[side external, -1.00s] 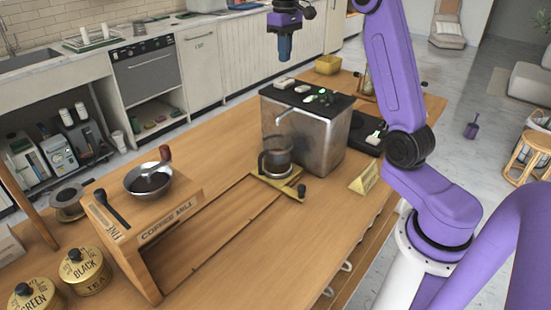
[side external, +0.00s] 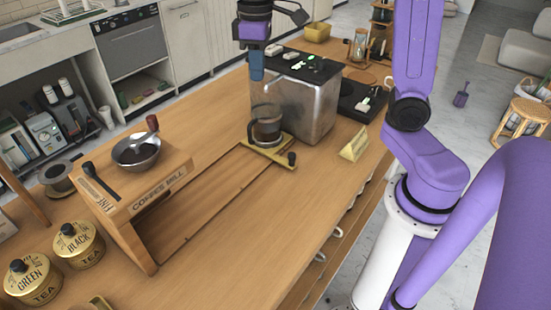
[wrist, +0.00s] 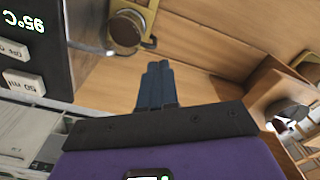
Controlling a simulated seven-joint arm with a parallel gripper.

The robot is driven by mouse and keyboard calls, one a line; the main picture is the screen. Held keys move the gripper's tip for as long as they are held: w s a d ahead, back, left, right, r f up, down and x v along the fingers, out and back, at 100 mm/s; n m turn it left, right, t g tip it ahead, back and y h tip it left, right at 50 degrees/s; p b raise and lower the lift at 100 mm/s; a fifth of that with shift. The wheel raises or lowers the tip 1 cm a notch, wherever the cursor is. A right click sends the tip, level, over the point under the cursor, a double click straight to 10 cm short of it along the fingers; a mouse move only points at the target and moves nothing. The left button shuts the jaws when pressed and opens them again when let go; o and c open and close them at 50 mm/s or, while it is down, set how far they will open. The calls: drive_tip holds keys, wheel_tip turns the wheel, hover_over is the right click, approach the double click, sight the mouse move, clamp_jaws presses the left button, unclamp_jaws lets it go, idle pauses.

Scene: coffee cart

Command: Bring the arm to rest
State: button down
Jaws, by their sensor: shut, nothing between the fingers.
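My gripper (side external: 257,68) hangs pointing down in the side external view, above and just left of the coffee machine (side external: 310,108). Its blue fingers (wrist: 158,86) show shut together in the wrist view, with nothing between them. The purple arm links rise at the right of the side external view. A glass carafe (side external: 267,124) with a dark band stands on the yellow plate in front of the machine, below my gripper and apart from it.
The coffee mill box (side external: 150,195) with a bowl (side external: 135,152) stands at the left. Tea tins (side external: 78,243) are at the lower left. A yellow sign (side external: 354,145) sits right of the machine. The front of the wooden counter (side external: 255,240) is clear.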

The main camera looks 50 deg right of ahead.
drive_tip(key=s+a+f+n, duration=0.1)
drive_tip(key=s+f+n, duration=0.2)
drive_tip(key=s, duration=0.9)
drive_tip(key=s+a+f+n, duration=0.1)
drive_tip(key=s+f+n, duration=0.2)
drive_tip(key=s, duration=0.9)
wheel_tip(320, 180, down, 3)
drive_tip(key=shift+r+n, duration=0.1)
drive_tip(key=shift+n, duration=0.3)
